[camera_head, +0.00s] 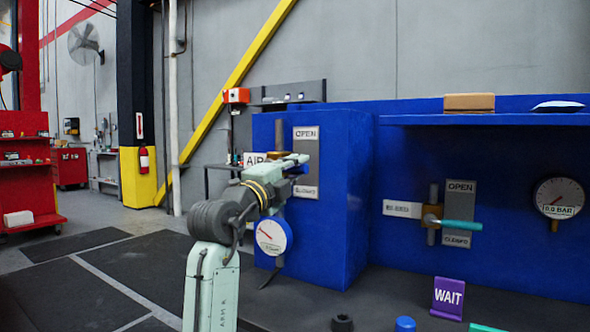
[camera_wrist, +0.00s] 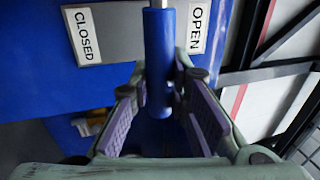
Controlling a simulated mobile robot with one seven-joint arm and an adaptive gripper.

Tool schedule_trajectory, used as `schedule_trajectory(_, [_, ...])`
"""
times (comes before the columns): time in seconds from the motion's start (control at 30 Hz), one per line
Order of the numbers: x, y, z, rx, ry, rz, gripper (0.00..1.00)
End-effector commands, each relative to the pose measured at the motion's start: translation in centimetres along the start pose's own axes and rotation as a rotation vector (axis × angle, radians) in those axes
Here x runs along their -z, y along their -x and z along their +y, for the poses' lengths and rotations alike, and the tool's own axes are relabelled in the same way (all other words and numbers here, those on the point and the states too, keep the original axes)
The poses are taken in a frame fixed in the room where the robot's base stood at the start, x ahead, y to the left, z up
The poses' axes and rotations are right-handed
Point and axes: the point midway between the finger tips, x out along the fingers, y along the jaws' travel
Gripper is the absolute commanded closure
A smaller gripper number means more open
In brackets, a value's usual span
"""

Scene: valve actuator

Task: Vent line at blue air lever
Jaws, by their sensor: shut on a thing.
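The blue air lever (camera_wrist: 158,60) shows in the wrist view as a blue cylindrical handle on a metal rod, in front of a grey plate (camera_wrist: 125,42) marked CLOSED and OPEN. My gripper (camera_wrist: 160,88) has its purple-padded fingers on both sides of this handle and is shut on it. In the head view my gripper (camera_head: 290,166) is at the left panel, and a bit of the blue handle shows between the OPEN label (camera_head: 306,133) and the CLOSED label (camera_head: 306,193). The AIR label (camera_head: 255,159) is partly hidden by my arm. The valve body is mostly hidden.
On the right are a teal lever (camera_head: 460,226), a gauge reading 0.0 BAR (camera_head: 558,198) and a purple WAIT sign (camera_head: 448,297). A cardboard box (camera_head: 469,102) lies on the blue shelf.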

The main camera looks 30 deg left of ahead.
Motion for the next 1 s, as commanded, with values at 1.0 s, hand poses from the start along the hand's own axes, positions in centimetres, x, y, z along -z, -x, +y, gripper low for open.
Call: schedule_trajectory(1.0, [-0.1, 1.5, 0.1, -0.003, -0.002, -0.002, 0.62])
